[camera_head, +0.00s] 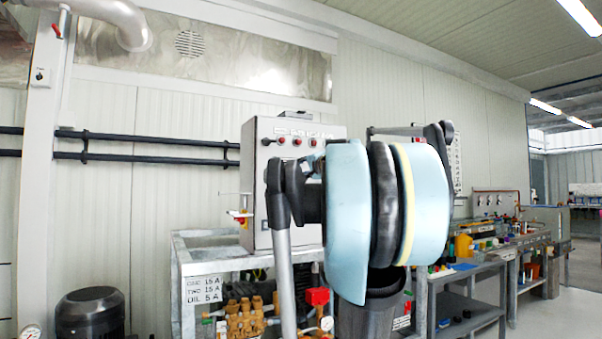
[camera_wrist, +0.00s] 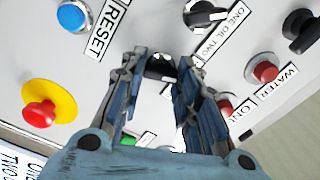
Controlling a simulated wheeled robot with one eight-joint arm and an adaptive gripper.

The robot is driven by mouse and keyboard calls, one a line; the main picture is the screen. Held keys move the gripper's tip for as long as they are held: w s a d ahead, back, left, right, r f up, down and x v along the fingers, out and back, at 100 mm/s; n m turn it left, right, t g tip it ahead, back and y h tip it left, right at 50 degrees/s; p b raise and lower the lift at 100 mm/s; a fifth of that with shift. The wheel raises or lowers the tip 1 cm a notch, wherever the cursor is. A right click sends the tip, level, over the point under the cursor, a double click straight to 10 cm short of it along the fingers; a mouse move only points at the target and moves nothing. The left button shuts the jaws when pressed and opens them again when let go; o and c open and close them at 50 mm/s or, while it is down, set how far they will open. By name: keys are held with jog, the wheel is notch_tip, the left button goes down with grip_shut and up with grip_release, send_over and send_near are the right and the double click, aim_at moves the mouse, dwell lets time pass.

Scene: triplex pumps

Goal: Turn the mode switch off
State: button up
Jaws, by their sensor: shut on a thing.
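The grey control box (camera_head: 262,170) stands in the middle of the head view, with red indicators along its top; my arm hides its right part and my gripper. In the wrist view, my gripper (camera_wrist: 160,66) has its two blue fingers closed on a black rotary knob (camera_wrist: 161,70) on the panel. The knob's top shows between the fingertips; its own label is mostly hidden, so I cannot read its setting or confirm it is the mode switch. Another black knob (camera_wrist: 203,14), beside a "ONE OIL TWO" label, sits above right.
Around the gripped knob are a blue RESET button (camera_wrist: 72,17), a red emergency button on yellow (camera_wrist: 40,113), a red button (camera_wrist: 265,71) near the WATER label, and a green button (camera_wrist: 128,139) partly behind the left finger. A black knob (camera_wrist: 302,30) is at far right.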

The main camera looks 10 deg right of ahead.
jog(key=shift+d+f+m, duration=0.1)
jog(key=shift+f+m, duration=0.05)
jog(key=shift+m, duration=1.85)
jog(key=o, duration=1.1)
jog(key=shift+c, duration=0.2)
jog(key=v, duration=1.1)
jog(key=shift+s, duration=0.35)
jog(key=shift+d, duration=0.1)
